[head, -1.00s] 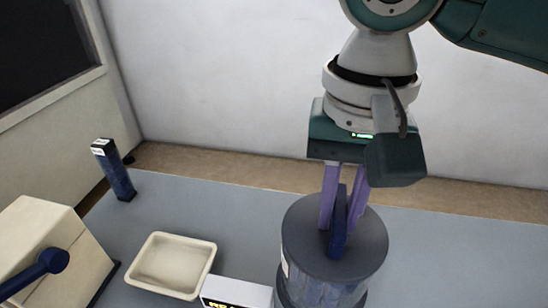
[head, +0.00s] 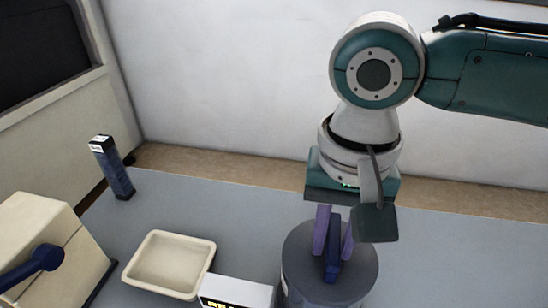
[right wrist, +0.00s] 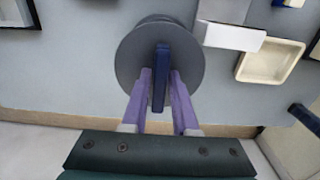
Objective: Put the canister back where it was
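The canister (head: 302,257) is a wide grey cylinder with a flat round top and an upright dark blue handle. It is at the bottom right of the head view, with its lower part cut off. I cannot tell whether it touches anything below. My right gripper (head: 334,250) points down with its purple fingers on either side of the handle, shut on it. In the right wrist view the canister's round top (right wrist: 127,65) lies beyond the gripper (right wrist: 161,75), with the handle between the fingers. My left gripper is out of view.
A cream tray (head: 204,256) and a white box with a lit display (head: 238,288) stand left of the canister. A cream machine with a blue lever (head: 35,225) is at far left. A dark blue labelled post (head: 117,175) stands behind. The table (head: 240,205) is clear behind the canister.

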